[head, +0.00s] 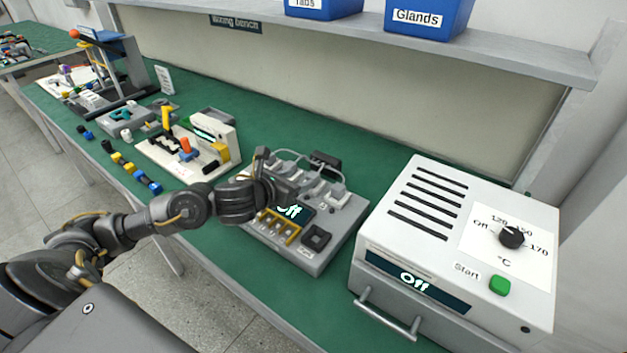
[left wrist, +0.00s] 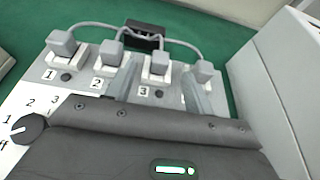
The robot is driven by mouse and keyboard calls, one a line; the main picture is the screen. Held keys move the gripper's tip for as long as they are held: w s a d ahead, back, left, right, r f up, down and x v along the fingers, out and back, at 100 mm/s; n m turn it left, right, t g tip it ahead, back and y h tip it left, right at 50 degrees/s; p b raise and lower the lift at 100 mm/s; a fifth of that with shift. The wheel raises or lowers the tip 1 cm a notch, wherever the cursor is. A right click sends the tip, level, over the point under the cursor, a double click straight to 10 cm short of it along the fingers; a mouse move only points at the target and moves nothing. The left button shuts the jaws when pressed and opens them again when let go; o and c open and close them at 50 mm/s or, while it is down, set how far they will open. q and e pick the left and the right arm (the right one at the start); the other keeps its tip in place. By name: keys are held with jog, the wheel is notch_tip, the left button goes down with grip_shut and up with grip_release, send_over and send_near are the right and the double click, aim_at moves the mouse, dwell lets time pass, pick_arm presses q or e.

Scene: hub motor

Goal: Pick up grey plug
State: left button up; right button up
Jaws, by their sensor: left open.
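Several grey plugs sit in a row on the grey test unit (head: 335,235). In the left wrist view, one grey plug (left wrist: 160,62) stands in a socket between my left gripper's fingers. Another plug (left wrist: 112,42) is just left of them, one (left wrist: 62,44) is at the far left, and one (left wrist: 204,70) is at the right. Cables run from them to a dark block (left wrist: 144,36) behind. My left gripper (head: 268,166) is open over the unit. It also shows in the left wrist view (left wrist: 159,74), its fingers either side of the plug. Contact cannot be told.
A white oven box (head: 430,200) with a dial and green start button stands right of the unit. A white fixture (head: 195,150) with an orange part stands left. Coloured parts (head: 135,172) lie along the front edge. A shelf with blue bins (head: 425,18) overhangs behind.

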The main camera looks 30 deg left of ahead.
aim_at(313, 174)
pick_arm(q)
jog(key=x, duration=0.3)
jog(key=shift+f, duration=0.1)
jog(key=shift+w+f, duration=0.1)
jog(key=shift+w, duration=0.2)
jog(key=shift+w+d+f, duration=0.1)
jog(key=shift+w+d, duration=0.05)
jog(key=shift+w, duration=0.2)
jog(key=x, duration=0.4)
jog(key=shift+w+d+b, duration=0.1)
jog(key=shift+b, duration=0.3)
pick_arm(e)
jog(key=shift+w+d+f, duration=0.4)
jog(key=shift+w+d, duration=0.1)
jog(key=shift+w, duration=0.05)
jog(key=shift+d, duration=0.1)
